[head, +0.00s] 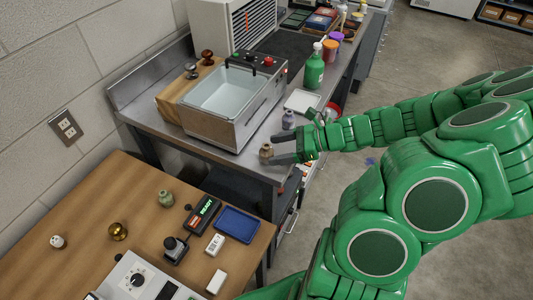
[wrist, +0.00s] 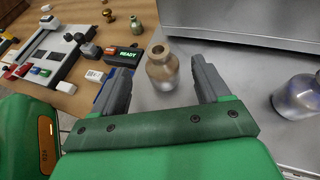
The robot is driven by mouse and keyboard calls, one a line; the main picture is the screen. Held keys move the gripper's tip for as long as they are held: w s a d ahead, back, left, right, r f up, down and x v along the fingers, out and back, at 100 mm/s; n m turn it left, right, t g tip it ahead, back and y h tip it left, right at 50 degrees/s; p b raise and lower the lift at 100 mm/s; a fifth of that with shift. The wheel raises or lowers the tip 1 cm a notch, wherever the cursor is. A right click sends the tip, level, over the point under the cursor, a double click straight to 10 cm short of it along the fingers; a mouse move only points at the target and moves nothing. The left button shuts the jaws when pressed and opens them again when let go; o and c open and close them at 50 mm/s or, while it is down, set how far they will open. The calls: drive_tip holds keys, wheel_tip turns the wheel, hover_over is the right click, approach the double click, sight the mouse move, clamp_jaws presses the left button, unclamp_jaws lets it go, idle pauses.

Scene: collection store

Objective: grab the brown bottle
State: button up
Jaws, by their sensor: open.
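A small brown bottle (head: 266,152) stands upright near the front corner of the metal counter in the head view. In the wrist view the brown bottle (wrist: 161,68) has a tan neck and a paler, greyish lower body. My gripper (wrist: 163,82) is open, with one grey finger on each side of the bottle and a gap to both. In the head view my gripper (head: 285,148) reaches in from the right at the bottle.
A grey-purple bottle (wrist: 298,97) stands close to the right of my gripper. A metal water bath (head: 232,103) stands behind. A green bottle (head: 314,68) is further back. The wooden table (head: 95,200) holds a blue tray (head: 237,224) and several small items.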

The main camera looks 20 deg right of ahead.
sight(271, 150)
drive_tip(key=x, duration=0.4)
drive_tip(key=shift+w+f, duration=0.1)
drive_tip(key=c, duration=1.1)
drive_tip(key=shift+r, duration=5.05)
